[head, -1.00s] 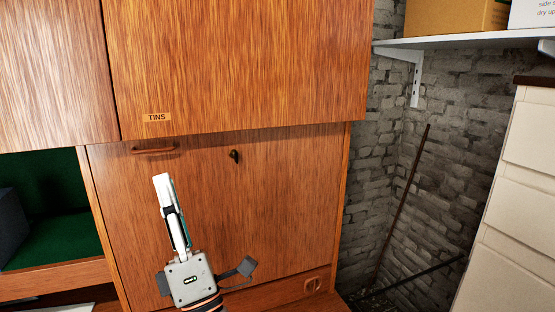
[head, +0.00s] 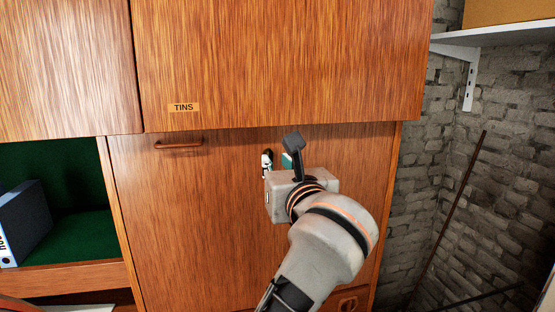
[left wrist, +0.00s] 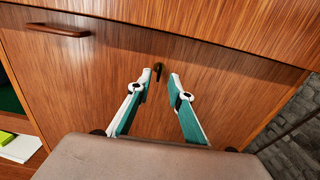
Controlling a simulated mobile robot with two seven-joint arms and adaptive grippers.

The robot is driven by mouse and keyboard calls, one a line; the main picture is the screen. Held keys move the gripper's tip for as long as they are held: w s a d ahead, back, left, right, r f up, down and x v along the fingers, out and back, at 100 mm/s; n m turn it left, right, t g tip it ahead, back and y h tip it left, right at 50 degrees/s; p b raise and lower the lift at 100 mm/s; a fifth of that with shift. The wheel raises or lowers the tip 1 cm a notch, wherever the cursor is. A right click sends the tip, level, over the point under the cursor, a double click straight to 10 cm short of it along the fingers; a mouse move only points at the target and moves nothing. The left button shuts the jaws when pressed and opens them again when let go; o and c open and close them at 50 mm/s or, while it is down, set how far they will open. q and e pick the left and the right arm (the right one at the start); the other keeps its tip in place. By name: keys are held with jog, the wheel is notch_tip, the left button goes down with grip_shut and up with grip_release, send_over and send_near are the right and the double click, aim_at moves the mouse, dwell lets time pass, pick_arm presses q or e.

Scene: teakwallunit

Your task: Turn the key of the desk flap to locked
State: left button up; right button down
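The desk flap (head: 190,220) is a closed, upright brown wood panel below an overhanging upper cupboard. Its small dark key (left wrist: 157,70) shows in the left wrist view near the flap's top, between and just beyond my fingertips. In the head view the key is hidden behind my gripper. My left gripper (head: 277,160) is in front of the flap's upper part. The left wrist view shows the gripper (left wrist: 158,80) open, its white and teal fingers apart with the key in the gap. I cannot tell whether either finger touches it. My right gripper is not in view.
A bar handle (head: 180,143) is on the flap, left of the gripper. The upper cupboard (head: 280,65) with a TINS label overhangs close above. A green-lined niche with a blue binder (head: 24,222) is at left. A brick wall and white shelf (head: 500,36) are at right.

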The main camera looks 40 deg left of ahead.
aim_at(272, 157)
pick_arm(q)
jog(key=x, duration=0.3)
jog(key=shift+w+a+f, duration=0.1)
jog(key=shift+w+a, duration=0.1)
jog(key=shift+a, duration=0.1)
jog(key=shift+w+a+b, duration=0.3)
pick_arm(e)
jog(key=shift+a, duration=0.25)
pick_arm(q)
grip_shut()
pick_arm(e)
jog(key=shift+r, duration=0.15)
